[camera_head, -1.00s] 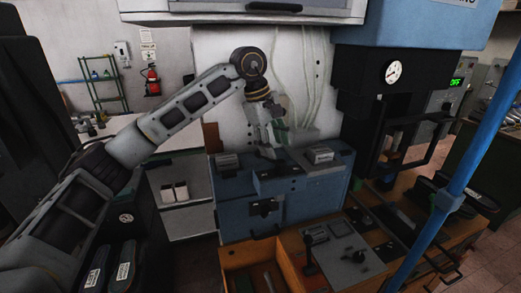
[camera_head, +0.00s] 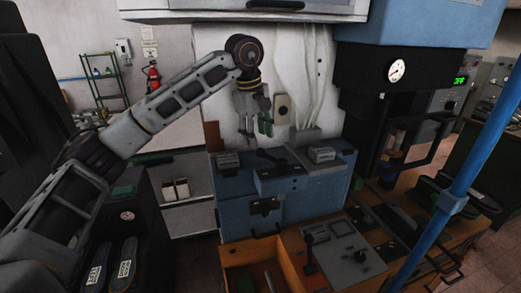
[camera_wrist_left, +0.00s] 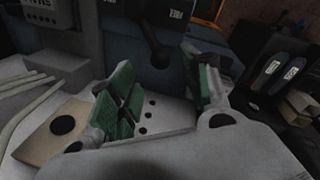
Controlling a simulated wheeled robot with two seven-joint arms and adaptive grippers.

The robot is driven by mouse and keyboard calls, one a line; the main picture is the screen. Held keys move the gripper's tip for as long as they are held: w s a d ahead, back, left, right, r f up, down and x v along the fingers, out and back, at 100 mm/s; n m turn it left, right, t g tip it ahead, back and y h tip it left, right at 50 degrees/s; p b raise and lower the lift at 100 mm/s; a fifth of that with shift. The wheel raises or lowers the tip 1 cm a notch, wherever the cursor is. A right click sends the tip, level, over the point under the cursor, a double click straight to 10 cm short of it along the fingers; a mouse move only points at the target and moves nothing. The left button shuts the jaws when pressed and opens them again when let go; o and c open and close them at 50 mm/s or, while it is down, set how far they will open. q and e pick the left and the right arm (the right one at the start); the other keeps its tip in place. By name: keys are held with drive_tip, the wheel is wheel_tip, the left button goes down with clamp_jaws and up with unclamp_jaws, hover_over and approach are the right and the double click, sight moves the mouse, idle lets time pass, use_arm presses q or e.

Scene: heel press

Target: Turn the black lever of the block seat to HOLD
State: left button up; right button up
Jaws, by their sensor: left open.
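The black lever (camera_head: 268,156) lies on top of the small block seat (camera_head: 280,182) on the blue bench. Its round knob end points left and back, toward my left gripper. In the left wrist view the lever (camera_wrist_left: 157,45) shows beyond the fingers, beside a dark label that seems to read FREE. My left gripper (camera_head: 256,130) hangs fingers down, above and behind the knob, apart from it. Its green-padded fingers (camera_wrist_left: 163,97) are spread with nothing between them. The HOLD mark cannot be made out. My right gripper is not in view.
A white panel with pale hoses (camera_head: 305,75) rises behind. A black press (camera_head: 385,90) and a blue post (camera_head: 478,155) stand at right. An orange drawer (camera_head: 252,255) is in front.

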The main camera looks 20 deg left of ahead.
sight(260, 149)
use_arm(q)
drive_tip(key=shift+w+d+f+p, duration=0.1)
drive_tip(key=shift+w+f+p, duration=0.1)
drive_tip(key=shift+f, duration=0.8)
drive_tip(key=shift+w+d+f+p, duration=0.1)
drive_tip(key=shift+w+f+p, duration=0.1)
drive_tip(key=shift+f, duration=0.85)
drive_tip(key=shift+w+d+f+p, duration=0.1)
drive_tip(key=shift+f+p, duration=0.1)
drive_tip(key=shift+f, duration=0.8)
clamp_jaws()
